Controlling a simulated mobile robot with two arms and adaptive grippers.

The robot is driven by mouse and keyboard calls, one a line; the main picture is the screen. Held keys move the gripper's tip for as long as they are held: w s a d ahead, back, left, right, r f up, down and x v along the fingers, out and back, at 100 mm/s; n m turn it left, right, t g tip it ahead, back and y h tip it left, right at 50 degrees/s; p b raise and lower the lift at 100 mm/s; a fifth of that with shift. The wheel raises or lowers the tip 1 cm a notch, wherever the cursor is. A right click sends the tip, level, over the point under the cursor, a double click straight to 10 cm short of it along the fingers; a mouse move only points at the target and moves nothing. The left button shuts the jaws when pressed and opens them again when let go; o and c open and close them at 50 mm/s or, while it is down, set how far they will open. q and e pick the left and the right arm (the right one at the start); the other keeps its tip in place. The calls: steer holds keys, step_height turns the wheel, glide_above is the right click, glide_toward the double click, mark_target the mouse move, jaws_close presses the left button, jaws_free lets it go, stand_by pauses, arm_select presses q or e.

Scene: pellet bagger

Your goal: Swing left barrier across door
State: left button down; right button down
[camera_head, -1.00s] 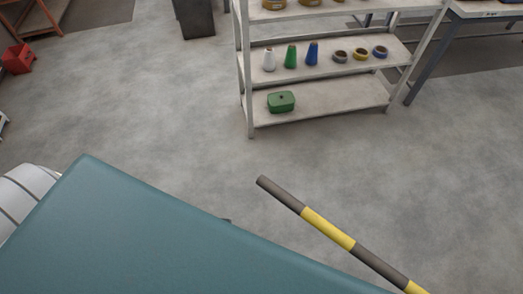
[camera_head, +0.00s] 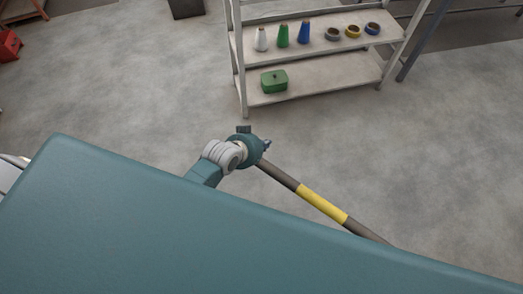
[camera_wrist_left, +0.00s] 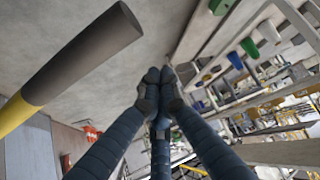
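The barrier is a round bar with dark and yellow bands (camera_head: 323,205), its free end beside my left gripper in the head view. It also fills the upper left of the left wrist view (camera_wrist_left: 80,60). My left gripper (camera_head: 265,144) is at the bar's dark end in the head view. In the left wrist view its dark fingers (camera_wrist_left: 158,77) come together at the tips with nothing seen between them, and the bar lies off to their side. Whether any part of the hand touches the bar cannot be told. The door is not recognisable. My right gripper is out of view.
A pale shelf rack (camera_head: 325,82) stands ahead, holding cones, tape rolls and a green box (camera_head: 274,81). A red object (camera_head: 9,45) is at the far left. Grey floor (camera_head: 130,85) is clear between. My teal body covers the lower part of the head view.

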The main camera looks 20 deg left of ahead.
arm_select(q)
steer(key=f, duration=0.1)
steer(key=s+f+p, duration=0.1)
steer(key=f+p, duration=0.1)
steer(key=shift+s+a, duration=0.3)
steer(key=shift+s, duration=0.1)
steer(key=shift+w+f, duration=0.1)
